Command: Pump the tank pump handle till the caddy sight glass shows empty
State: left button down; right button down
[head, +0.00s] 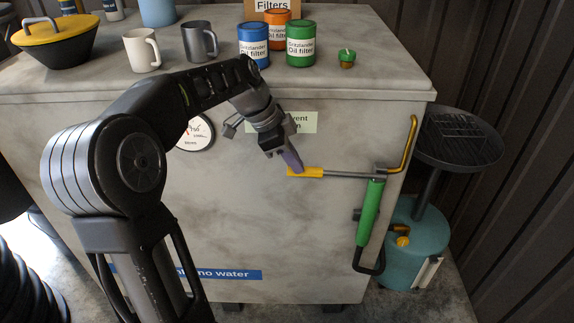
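The tank pump on the cabinet's right front has a green barrel (370,212) and a lever with a yellow handle grip (308,172) pointing left, roughly level. My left gripper (293,162) is at the left end of the yellow grip, its purplish fingertips at or touching its top. One finger seems to hide the other, so whether it is closed on the grip is unclear. The teal caddy (405,238) stands on the floor at right; a pale upright strip (428,272) on its side may be the sight glass, its level unreadable. My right gripper is out of view.
The cabinet top (350,75) holds mugs, a blue oil filter can (253,45), a green one (300,45) and a black-and-yellow pan (55,40). The caddy's dark round tray (458,138) stands beside the cabinet.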

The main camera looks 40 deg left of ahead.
pick_arm(q)
jog(key=a+v, duration=0.1)
jog(key=v, duration=0.9)
jog(key=shift+s+a+f, duration=0.2)
jog(key=shift+s+f, duration=0.1)
jog(key=shift+f, duration=0.1)
